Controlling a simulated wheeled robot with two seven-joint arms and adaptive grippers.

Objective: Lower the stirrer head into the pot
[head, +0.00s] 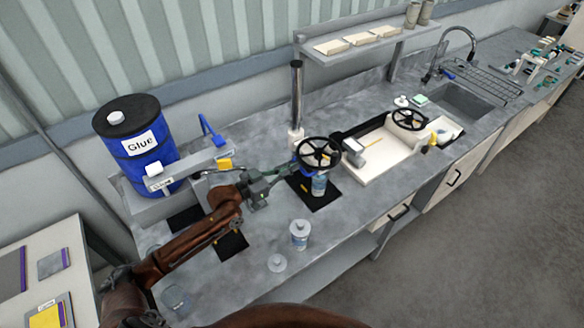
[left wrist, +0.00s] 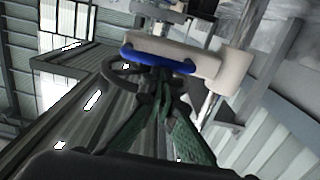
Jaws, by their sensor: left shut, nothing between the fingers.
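The stirrer stand has a dark upright pole (head: 297,95) with a pale carriage (head: 296,138) on it. A black handwheel (head: 319,152) sits at its front, over a small blue-and-white pot (head: 319,187) on a black mat. The wheel hides the pot's top, so I cannot tell where the stirrer tip is. My left gripper (head: 291,170) has green fingers, shut and empty, just left of the wheel. In the left wrist view the fingers (left wrist: 164,88) reach up to the handwheel (left wrist: 112,76), below a blue bar (left wrist: 158,58) on a cream body (left wrist: 200,62). I cannot tell whether they touch. My right gripper is not in view.
A blue glue drum (head: 142,150) stands on a grey bench at the left. A white lidded jar (head: 299,236) and a clear lid (head: 277,263) lie in front. A shelf (head: 350,50) hangs behind.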

